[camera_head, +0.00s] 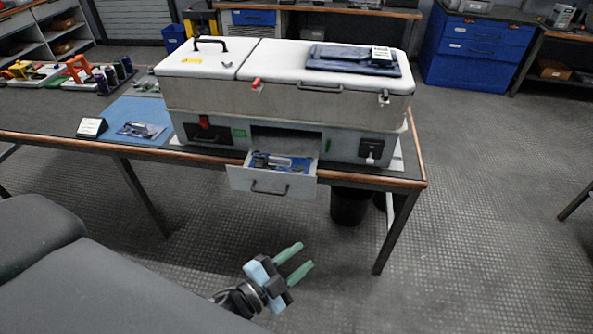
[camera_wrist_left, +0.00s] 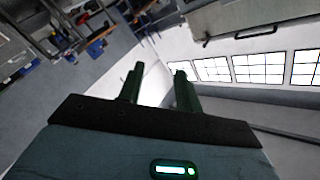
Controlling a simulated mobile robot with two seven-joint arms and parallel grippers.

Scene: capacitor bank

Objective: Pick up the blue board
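An open drawer (camera_head: 272,183) sticks out of the front of a large grey-white cabinet (camera_head: 285,100) on the table. Inside it lie small blue pieces (camera_head: 298,165) and some grey metal parts; one may be the blue board, but they are too small to tell. My left gripper (camera_head: 303,256) hangs over the floor, below and in front of the drawer. Its two green fingers are apart with nothing between them. The left wrist view shows the same open, empty fingers (camera_wrist_left: 160,70) pointing towards the room's walls and windows. My right gripper is not in view.
The table (camera_head: 60,128) has a wooden edge. A dark blue folded cloth (camera_head: 355,60) lies on the cabinet lid. A blue mat (camera_head: 135,118) and a small sign (camera_head: 91,127) are left of the cabinet. The floor in front is clear.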

